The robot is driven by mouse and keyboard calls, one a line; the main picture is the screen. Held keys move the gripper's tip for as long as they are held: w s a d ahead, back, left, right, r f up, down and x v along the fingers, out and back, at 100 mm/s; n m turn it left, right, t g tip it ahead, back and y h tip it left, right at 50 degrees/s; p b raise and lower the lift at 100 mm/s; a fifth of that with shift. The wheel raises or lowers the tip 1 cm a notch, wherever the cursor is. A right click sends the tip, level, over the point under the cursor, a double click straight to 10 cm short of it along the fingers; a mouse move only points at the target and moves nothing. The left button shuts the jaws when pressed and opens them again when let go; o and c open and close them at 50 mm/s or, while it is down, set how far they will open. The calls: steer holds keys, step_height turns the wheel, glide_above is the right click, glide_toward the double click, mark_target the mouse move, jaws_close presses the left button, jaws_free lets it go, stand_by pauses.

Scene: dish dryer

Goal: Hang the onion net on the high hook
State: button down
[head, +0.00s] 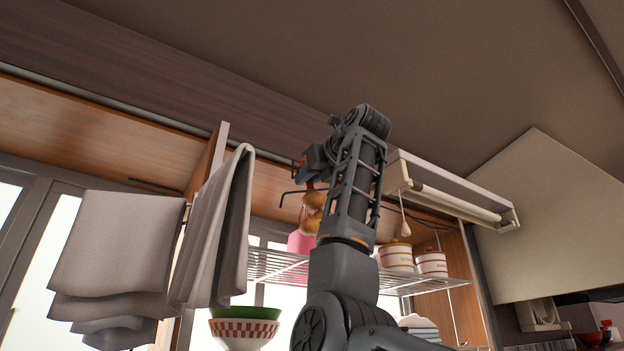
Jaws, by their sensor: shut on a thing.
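The onion net (312,202) hangs below my gripper (309,180), with brown-orange onions and a red part at its top. My gripper is shut on the net near its top, partly hidden behind my arm. A thin dark bent hook (290,194) shows just left of the net, below the wooden cabinet underside. Its end by the net is partly covered, so I cannot tell whether the net's loop touches it. Another thin dark rod (155,186) shows farther left, above the cloth; I cannot tell whether it is a hook.
Grey cloths (215,230) hang at the left. A wire shelf (270,267) behind my arm carries white-and-red pots (397,257) and a pink item (300,243). Bowls (243,328) stand below.

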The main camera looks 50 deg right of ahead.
steer(key=shift+w+d+f+p, duration=0.2)
steer(key=shift+w+d, duration=0.05)
steer(key=shift+w, duration=0.55)
steer(key=shift+w+d+f+p, duration=0.15)
steer(key=shift+w+d+f, duration=0.1)
steer(key=shift+w, duration=0.6)
steer(key=shift+w+d+f+p, duration=0.2)
steer(key=shift+w, duration=0.6)
steer(key=c, duration=0.9)
jaws_free()
steer(key=shift+f, duration=0.1)
steer(key=b+v, duration=0.2)
steer(key=v, duration=0.4)
steer(key=shift+s+b, duration=0.1)
steer(key=shift+b, duration=0.2)
steer(key=shift+v, duration=0.75)
